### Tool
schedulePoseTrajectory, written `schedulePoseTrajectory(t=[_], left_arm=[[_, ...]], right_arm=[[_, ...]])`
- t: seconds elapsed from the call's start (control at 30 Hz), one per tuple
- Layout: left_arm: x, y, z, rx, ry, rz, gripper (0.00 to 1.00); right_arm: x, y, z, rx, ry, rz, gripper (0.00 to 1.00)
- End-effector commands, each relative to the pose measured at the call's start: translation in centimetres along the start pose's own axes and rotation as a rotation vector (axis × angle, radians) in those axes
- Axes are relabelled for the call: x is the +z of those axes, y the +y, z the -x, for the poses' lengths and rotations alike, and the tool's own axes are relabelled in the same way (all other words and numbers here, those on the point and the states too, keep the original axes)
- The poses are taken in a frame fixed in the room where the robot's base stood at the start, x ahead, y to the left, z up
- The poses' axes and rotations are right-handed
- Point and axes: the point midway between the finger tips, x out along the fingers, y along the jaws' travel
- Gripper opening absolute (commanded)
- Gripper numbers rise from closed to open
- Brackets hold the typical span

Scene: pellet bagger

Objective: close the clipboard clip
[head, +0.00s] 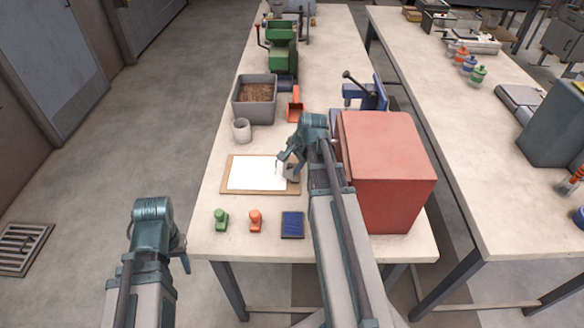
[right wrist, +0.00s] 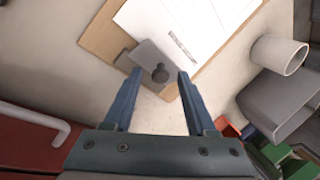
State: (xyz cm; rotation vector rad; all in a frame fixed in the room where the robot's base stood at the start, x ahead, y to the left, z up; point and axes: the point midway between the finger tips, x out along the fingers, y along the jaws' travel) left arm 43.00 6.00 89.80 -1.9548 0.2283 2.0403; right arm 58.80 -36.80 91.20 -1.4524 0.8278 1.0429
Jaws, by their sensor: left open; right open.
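The clipboard (head: 225,188) lies flat on the near table with white paper (head: 256,173) on it. Its brown board (right wrist: 100,38) and paper (right wrist: 185,25) also show in the right wrist view. The grey clip (right wrist: 146,55) with a dark round knob (right wrist: 160,74) sits at the board's edge. My right gripper (right wrist: 158,84) is open, with its fingertips on either side of the knob and no clear contact. The arm partly hides the clip end in the head view. I cannot tell how far the clip is raised. My left gripper (head: 184,262) is off the table's left edge, its fingers mostly hidden.
A large red box (head: 390,170) stands right of my right arm. A green stamp (head: 221,220), a red stamp (head: 255,220) and a blue pad (head: 292,225) lie in front. A grey cup (head: 242,130) and pellet bin (head: 240,110) stand behind.

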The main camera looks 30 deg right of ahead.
Motion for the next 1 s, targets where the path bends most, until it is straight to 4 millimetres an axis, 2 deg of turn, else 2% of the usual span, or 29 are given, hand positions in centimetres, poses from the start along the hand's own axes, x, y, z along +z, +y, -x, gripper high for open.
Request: schedulePoseTrajectory(t=[0.2,0.5,1.0], left_arm=[[0.01,-0.01,0.07,0.0,0.0,0.0,0.5],[0.0,-0.01,0.06,0.0,0.0,0.0,0.5],[0.02,-0.04,0.35,0.0,0.0,0.0,0.5]], right_arm=[[0.0,-0.02,0.07,0.0,0.0,0.0,0.55],[-0.01,-0.01,0.06,0.0,0.0,0.0,0.01],[0.39,-0.32,-0.11,0.048,0.052,0.024,0.0]])
